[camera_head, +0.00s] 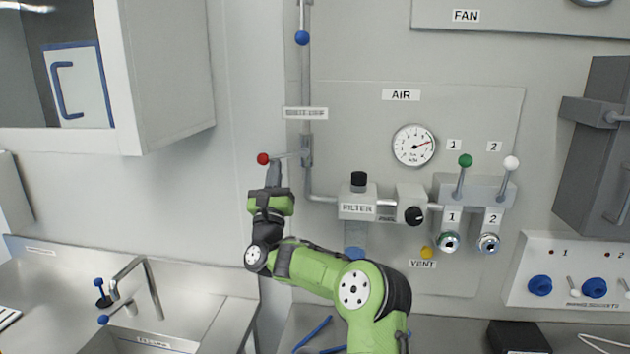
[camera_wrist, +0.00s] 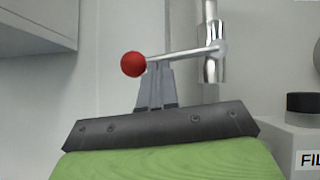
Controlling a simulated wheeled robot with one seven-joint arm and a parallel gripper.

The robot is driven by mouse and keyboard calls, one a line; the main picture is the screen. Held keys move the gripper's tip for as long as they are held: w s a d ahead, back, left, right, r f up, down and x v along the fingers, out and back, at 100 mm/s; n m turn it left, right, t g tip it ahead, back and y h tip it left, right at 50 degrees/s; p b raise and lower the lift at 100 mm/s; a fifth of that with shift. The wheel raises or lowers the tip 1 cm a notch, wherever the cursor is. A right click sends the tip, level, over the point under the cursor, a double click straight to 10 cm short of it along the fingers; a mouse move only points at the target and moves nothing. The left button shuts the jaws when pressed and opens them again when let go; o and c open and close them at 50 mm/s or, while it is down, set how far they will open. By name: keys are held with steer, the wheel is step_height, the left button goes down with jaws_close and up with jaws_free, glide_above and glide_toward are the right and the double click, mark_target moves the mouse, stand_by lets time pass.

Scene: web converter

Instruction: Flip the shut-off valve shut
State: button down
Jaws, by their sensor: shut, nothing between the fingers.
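The shut-off valve has a lever with a red ball (camera_head: 263,159) at its left end. The lever (camera_head: 288,155) sticks out to the left, nearly level, from the valve body (camera_head: 307,151) on the vertical pipe. The "shut-off" label (camera_head: 305,113) above is blurred. My gripper (camera_head: 273,166) is shut and points upward, its tips at the lever just right of the red ball. In the wrist view, the red ball (camera_wrist: 133,64) and lever (camera_wrist: 185,54) show at the fingertips (camera_wrist: 157,66), with the valve body (camera_wrist: 212,60) to the right. I cannot tell whether the fingers touch the lever.
A blue ball (camera_head: 302,38) sits higher on the same pipe. The filter (camera_head: 358,203) and gauge (camera_head: 414,146) are to the right. A wall cabinet (camera_head: 163,70) hangs at the upper left, with a sink tap (camera_head: 150,285) below. The wall left of the lever is bare.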

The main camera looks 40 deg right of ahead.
steer(key=shift+w+a+r+m+g+h, duration=0.15)
steer(key=shift+r+m+g+h, duration=0.15)
steer(key=shift+m+g+h, duration=0.55)
steer(key=shift+w+r+m+g+h, duration=0.1)
steer(key=shift+r+m+g+h, duration=0.35)
steer(key=shift+m, duration=0.8)
steer(key=shift+f, duration=0.25)
steer(key=d+f+b+v, duration=0.1)
steer(key=f+b+v, duration=0.1)
steer(key=b+v, duration=0.6)
steer(key=v, duration=0.4)
steer(key=shift+w+f, duration=0.25)
steer(key=shift+f, duration=0.05)
